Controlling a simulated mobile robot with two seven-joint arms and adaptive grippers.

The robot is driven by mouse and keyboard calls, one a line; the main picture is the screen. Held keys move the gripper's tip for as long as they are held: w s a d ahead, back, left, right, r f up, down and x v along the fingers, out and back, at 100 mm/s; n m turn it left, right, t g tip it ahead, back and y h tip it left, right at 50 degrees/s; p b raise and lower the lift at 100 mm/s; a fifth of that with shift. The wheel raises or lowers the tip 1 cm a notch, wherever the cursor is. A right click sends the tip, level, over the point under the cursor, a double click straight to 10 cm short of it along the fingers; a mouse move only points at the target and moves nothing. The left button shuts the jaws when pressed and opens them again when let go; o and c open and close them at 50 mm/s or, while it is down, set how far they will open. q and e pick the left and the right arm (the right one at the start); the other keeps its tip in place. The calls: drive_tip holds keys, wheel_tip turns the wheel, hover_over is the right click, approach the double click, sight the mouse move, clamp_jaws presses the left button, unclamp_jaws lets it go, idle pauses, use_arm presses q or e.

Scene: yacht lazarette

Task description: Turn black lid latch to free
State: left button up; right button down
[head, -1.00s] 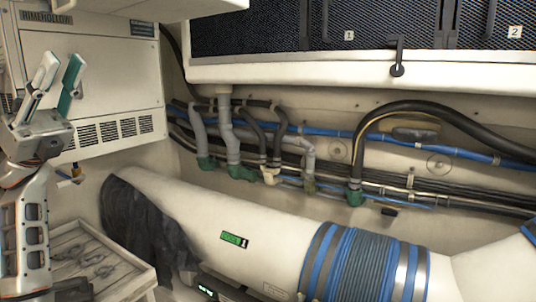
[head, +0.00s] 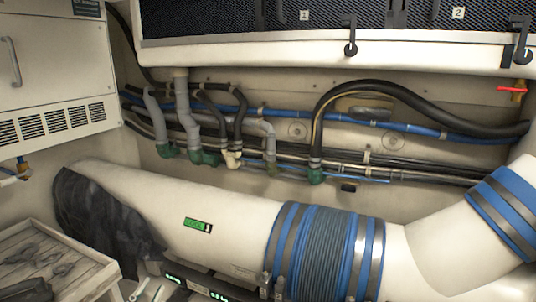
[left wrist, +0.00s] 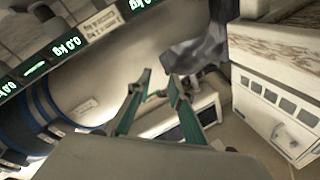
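Two black latches hang on the white front edge of the mesh-topped lids. One latch (head: 351,40) is below label 1 and points down with its round end lowest. The other latch (head: 522,45) is below label 2 at the far right, also hanging down. Which one the task means cannot be told. My left gripper (head: 147,290) shows only in part at the bottom edge, far below the latches. In the left wrist view, its green-padded fingers (left wrist: 160,77) are apart with nothing between them. My right gripper is not in view.
A thick white duct (head: 240,222) with a blue-banded sleeve (head: 325,250) crosses below the pipes and hoses (head: 240,130). A wooden-topped crate (head: 60,262) stands at lower left, beneath a white cabinet (head: 55,60). Open space lies before the latches.

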use_arm(q)
drive_tip(key=s+d+f+n+g, duration=0.2)
drive_tip(key=s+d+f+g, duration=0.2)
drive_tip(key=s+f, duration=0.7)
drive_tip(key=s+d+f+n+g, duration=0.2)
drive_tip(key=s+d+f+g, duration=0.3)
drive_tip(key=s+f, duration=0.5)
wheel_tip(320, 180, down, 4)
drive_tip(key=shift+s+d+r+n+y, duration=0.2)
drive_tip(key=shift+s+n+y, duration=0.1)
drive_tip(key=shift+s, duration=0.05)
drive_tip(key=shift+o, duration=0.4)
